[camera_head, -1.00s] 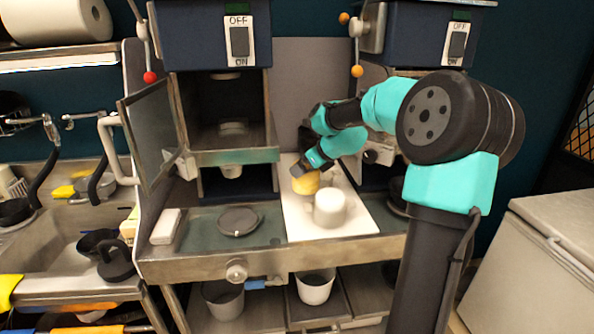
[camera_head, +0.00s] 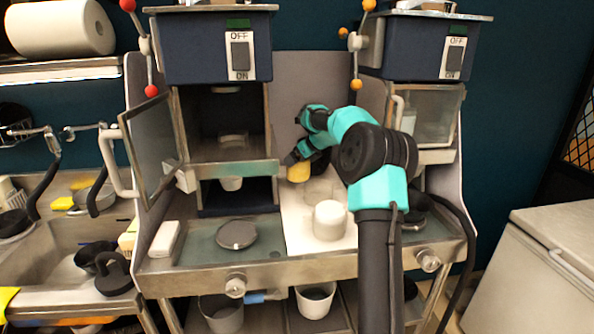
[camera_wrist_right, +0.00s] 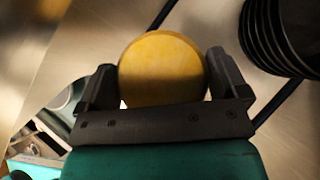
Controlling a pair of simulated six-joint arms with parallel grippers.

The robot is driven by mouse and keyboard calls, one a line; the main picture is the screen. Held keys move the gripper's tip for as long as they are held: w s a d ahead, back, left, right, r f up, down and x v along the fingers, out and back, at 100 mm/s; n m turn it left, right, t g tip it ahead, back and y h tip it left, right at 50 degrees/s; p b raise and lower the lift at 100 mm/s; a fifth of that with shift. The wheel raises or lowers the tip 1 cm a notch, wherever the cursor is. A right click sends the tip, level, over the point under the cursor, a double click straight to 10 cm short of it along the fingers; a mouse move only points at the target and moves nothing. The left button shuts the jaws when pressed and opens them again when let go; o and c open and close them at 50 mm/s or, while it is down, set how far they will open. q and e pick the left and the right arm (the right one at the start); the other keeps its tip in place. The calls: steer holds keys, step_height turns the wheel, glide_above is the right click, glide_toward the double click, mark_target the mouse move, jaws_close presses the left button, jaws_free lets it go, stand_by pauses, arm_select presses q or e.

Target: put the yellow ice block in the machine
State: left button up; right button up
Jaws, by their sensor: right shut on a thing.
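The yellow ice block (camera_head: 298,172) is a short round cylinder held above the white board (camera_head: 297,232) in the head view. My right gripper (camera_head: 291,160) is shut on it. In the right wrist view the yellow block (camera_wrist_right: 162,68) sits between the two fingers of the gripper (camera_wrist_right: 165,85). The left machine (camera_head: 224,130) has its door (camera_head: 150,150) swung open to the left, and its inside is dark with a round part in it. The right machine (camera_head: 432,112) has its door closed. My left gripper is not in view.
A white cylinder (camera_head: 330,220) stands on the board below the held block, with a clear glass-like thing behind it. A dark round lid (camera_head: 237,235) lies on the counter at left. A white block (camera_head: 165,239) lies left of it. Cups (camera_head: 316,299) stand on the lower shelf.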

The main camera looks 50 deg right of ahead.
steer(key=shift+w+d, duration=1.05)
steer(key=shift+w, duration=0.2)
steer(key=shift+f, duration=1.5)
steer(key=shift+f, duration=0.25)
steer(key=shift+w+d+f, duration=0.1)
steer(key=shift+w+f, duration=0.05)
steer(key=shift+f, duration=1.35)
steer(key=shift+f, duration=0.2)
steer(key=o, duration=1)
